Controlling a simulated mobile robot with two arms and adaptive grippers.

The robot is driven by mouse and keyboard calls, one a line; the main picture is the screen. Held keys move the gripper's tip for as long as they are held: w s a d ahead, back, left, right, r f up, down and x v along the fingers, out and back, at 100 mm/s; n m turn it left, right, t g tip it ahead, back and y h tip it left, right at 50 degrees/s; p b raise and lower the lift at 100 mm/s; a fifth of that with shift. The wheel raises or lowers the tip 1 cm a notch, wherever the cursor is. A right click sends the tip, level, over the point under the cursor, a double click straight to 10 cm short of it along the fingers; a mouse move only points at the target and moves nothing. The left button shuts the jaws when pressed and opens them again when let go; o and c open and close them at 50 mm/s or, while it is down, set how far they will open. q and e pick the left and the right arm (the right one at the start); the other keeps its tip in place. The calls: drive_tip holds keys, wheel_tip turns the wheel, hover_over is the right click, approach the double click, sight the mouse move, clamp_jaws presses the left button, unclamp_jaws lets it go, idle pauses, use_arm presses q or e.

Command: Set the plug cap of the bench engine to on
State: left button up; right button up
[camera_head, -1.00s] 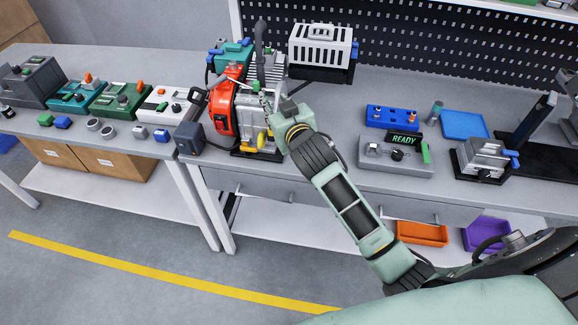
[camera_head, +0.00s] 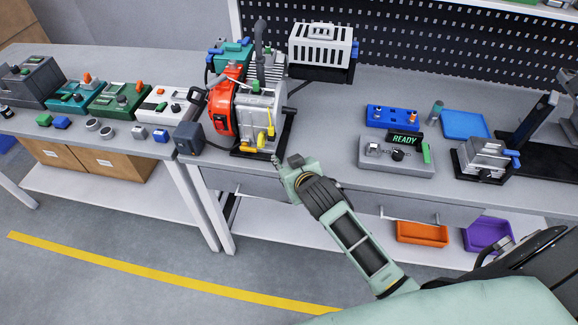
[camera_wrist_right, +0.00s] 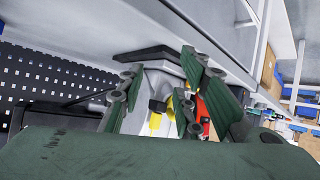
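The bench engine (camera_head: 258,108) stands on the bench, grey with a red housing at its left and yellow parts on its front. Which small part is the plug cap, and its setting, I cannot tell. My right gripper (camera_head: 277,161) is in front of and below the engine, near the bench's front edge, apart from it. In the right wrist view its fingers (camera_wrist_right: 160,78) are spread with nothing held; the engine's grey body, a black knob (camera_wrist_right: 157,105) and yellow parts (camera_wrist_right: 155,121) show beyond and between them. My left gripper is out of view.
A dark box (camera_head: 189,138) sits left of the engine, and a white slatted case (camera_head: 322,45) behind it. A grey READY panel (camera_head: 373,157), a blue control block (camera_head: 389,117) and a blue tray (camera_head: 465,124) are to the right. The bench between engine and panel is clear.

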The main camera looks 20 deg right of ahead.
drive_tip(key=shift+s+f, duration=0.15)
drive_tip(key=shift+f, duration=0.1)
